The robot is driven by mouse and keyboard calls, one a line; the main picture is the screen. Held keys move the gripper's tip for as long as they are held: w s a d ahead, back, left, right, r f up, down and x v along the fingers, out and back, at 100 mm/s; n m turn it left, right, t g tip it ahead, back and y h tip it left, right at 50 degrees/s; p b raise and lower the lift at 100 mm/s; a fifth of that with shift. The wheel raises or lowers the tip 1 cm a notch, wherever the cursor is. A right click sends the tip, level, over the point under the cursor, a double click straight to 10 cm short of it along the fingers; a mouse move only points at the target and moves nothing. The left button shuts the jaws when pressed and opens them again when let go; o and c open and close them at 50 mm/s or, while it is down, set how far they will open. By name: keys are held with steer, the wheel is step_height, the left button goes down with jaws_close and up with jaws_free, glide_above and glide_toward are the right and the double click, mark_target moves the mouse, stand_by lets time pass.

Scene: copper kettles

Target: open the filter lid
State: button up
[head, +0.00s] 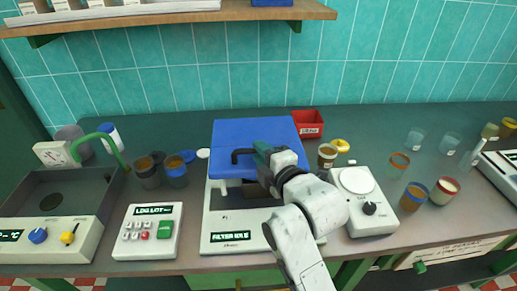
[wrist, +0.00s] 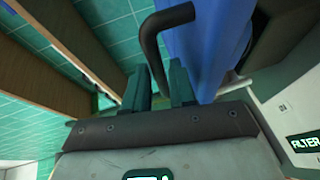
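The filter unit (head: 225,220) is a white box with a dark recess and a lit label on its front. Its blue lid (head: 250,130) lies over the top and also fills the upper right of the wrist view (wrist: 210,45). A dark bent handle (head: 240,153) sticks out from the lid. My gripper (head: 262,153) is at the handle's right end. How far the lid is raised is hard to tell.
A white device with a round plate (head: 357,181) stands right of the unit, and a keypad box (head: 148,232) left. A red bin (head: 308,123) is behind. Several jars (head: 413,195) stand on the right. A shelf (head: 170,17) hangs above.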

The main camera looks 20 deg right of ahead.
steer(key=shift+w+a+f, duration=0.1)
steer(key=shift+w+f, duration=0.05)
steer(key=shift+w, duration=0.75)
jaws_close()
